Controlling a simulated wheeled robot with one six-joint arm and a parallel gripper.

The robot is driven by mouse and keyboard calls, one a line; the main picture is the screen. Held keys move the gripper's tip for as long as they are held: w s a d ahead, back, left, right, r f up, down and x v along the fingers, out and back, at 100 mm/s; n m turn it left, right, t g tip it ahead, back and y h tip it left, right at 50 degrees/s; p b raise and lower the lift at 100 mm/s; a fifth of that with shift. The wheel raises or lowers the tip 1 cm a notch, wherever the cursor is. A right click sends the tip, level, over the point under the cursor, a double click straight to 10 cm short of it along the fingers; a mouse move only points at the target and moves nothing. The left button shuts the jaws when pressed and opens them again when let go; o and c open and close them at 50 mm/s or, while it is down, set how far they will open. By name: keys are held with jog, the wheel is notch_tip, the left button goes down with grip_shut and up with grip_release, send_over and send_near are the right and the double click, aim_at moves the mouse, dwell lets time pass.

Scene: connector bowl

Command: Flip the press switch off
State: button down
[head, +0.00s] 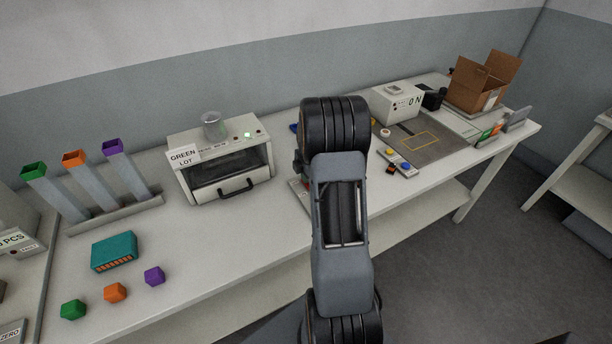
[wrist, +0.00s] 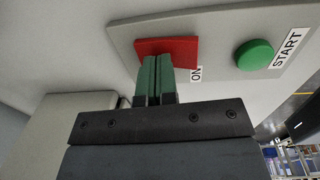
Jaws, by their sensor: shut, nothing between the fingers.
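In the wrist view, a red rocker switch (wrist: 167,50) sits on a light grey panel (wrist: 215,30), with an ON label (wrist: 196,74) beside its lower right. My gripper (wrist: 157,62) is shut and empty. Its green fingertips overlap the lower left part of the switch; I cannot tell whether they touch it. Which way the switch is tipped is not clear. A round green button (wrist: 254,55) with a START label (wrist: 290,48) is to the right of the switch. In the head view my arm hides the gripper, the switch and most of the press.
In the head view, a grey oven-like box (head: 222,165) with a green light stands left of my arm on the white bench (head: 245,225). A white box (head: 398,103) and an open cardboard box (head: 484,82) stand to the right. Coloured blocks and a teal connector (head: 114,251) lie front left.

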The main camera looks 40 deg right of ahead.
jog(key=shift+s+a+r, duration=0.1)
jog(key=shift+s+r, duration=0.05)
jog(key=shift+s, duration=0.15)
notch_tip(320, 180, up, 14)
jog(key=w+p, duration=0.1)
jog(key=shift+w, duration=0.35)
dwell(0.3)
dwell(0.6)
